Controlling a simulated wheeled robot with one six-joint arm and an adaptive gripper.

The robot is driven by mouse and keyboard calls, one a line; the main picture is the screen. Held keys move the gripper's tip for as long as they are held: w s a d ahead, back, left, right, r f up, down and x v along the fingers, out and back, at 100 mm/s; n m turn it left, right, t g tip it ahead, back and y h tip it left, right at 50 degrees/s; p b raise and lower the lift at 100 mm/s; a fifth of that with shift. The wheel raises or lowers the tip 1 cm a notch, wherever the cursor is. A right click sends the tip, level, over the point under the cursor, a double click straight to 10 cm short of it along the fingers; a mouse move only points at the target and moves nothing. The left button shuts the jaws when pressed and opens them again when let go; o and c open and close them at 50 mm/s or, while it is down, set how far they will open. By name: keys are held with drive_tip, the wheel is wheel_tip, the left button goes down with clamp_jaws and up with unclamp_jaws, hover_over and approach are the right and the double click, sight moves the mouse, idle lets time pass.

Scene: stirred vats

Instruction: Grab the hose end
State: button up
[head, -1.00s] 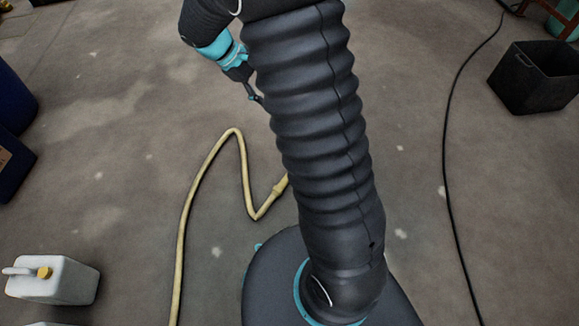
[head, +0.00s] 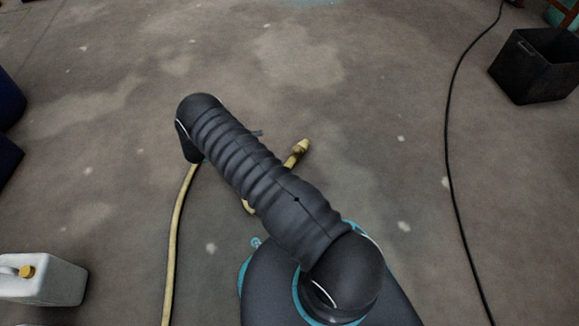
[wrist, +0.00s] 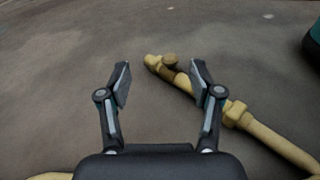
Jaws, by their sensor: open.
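The yellow hose (head: 178,225) lies on the floor, partly hidden behind my arm in the head view. Its end (head: 299,149) shows just beyond my arm. In the wrist view the hose end (wrist: 153,61) has a fitting with a brownish knob and lies ahead of the jaws. The hose runs from there behind the right finger to a collar (wrist: 236,112) at the right. My gripper (wrist: 160,82) is open, with nothing held between its fingers. In the head view the gripper is mostly hidden by my arm.
A white jerrycan (head: 45,281) with a yellow cap stands at the lower left. A black bin (head: 537,68) stands at the upper right. A black cable (head: 448,150) runs along the right side. Dark blue containers (head: 8,105) stand at the left edge. The floor ahead is mostly clear.

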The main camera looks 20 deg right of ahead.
drive_tip(key=n+t+h, duration=0.1)
drive_tip(key=n+h, duration=0.1)
approach(296, 148)
drive_tip(key=d, duration=0.5)
drive_tip(key=shift+r, duration=0.1)
drive_tip(key=shift+s+d+r, duration=0.1)
drive_tip(key=shift+s+d, duration=0.1)
drive_tip(key=shift+d, duration=1.1)
drive_tip(key=shift+s+d, duration=0.25)
drive_tip(key=shift+d, duration=1.05)
clamp_jaws()
